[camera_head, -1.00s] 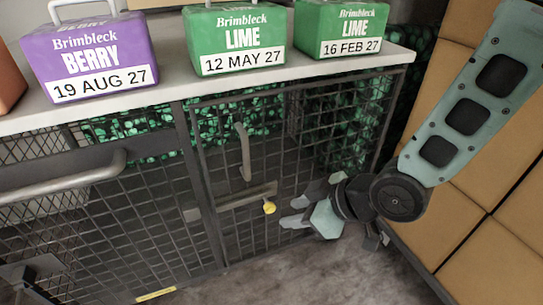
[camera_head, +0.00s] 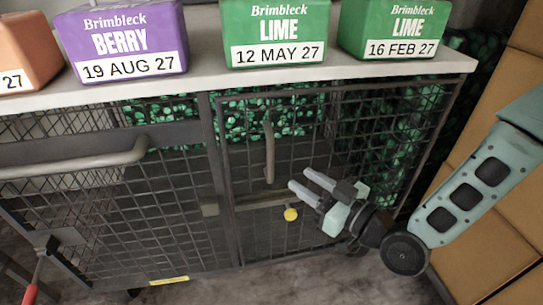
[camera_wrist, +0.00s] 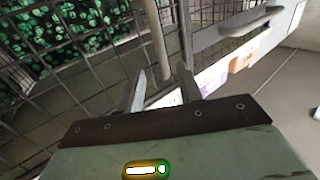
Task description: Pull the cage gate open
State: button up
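The cage gate (camera_head: 335,130) is a dark wire-mesh panel under the white counter, and it looks closed in its frame. Its grey vertical bar handle (camera_head: 269,152) stands near the gate's left edge. In the wrist view, the handle (camera_wrist: 157,38) lines up between the two spread fingertips (camera_wrist: 161,70); the remaining distance is unclear.
Purple (camera_head: 122,42) and green (camera_head: 275,33) tubs stand on the white counter (camera_head: 190,82) above. Another mesh panel with a horizontal bar handle (camera_head: 75,165) is at left. Tan padded panels (camera_head: 480,240) are at right, beside my arm. Grey floor lies below.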

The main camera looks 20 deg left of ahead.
aim_at(273, 162)
jog(key=p+x, duration=0.1)
jog(key=x, duration=1)
grip_shut()
jog(key=shift+s+d, duration=0.1)
